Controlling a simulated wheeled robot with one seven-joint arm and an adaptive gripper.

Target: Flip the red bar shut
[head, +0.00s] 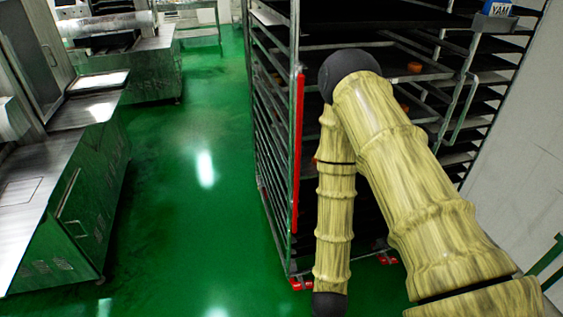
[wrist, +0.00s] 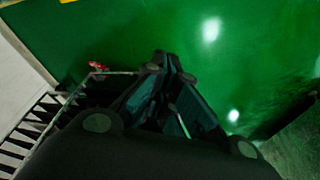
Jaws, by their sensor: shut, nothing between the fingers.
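The red bar (head: 298,150) is long and thin and stands upright along the near left post of the tray rack (head: 275,120) in the head view. I cannot tell from this angle how far it is swung from the rack. My gripper (wrist: 168,62) shows in the wrist view with its fingers together and nothing between them, over the green floor beside a rack corner. In the head view my arm hangs in front of the rack, and the gripper itself is out of the picture. The red bar is not clearly seen in the wrist view.
Red caster parts (head: 301,284) sit at the rack's foot; a small red part (wrist: 98,66) shows by the rack corner in the wrist view. A steel machine (head: 60,200) stands at the left. The green floor (head: 190,130) between them is clear. A white wall is at the right.

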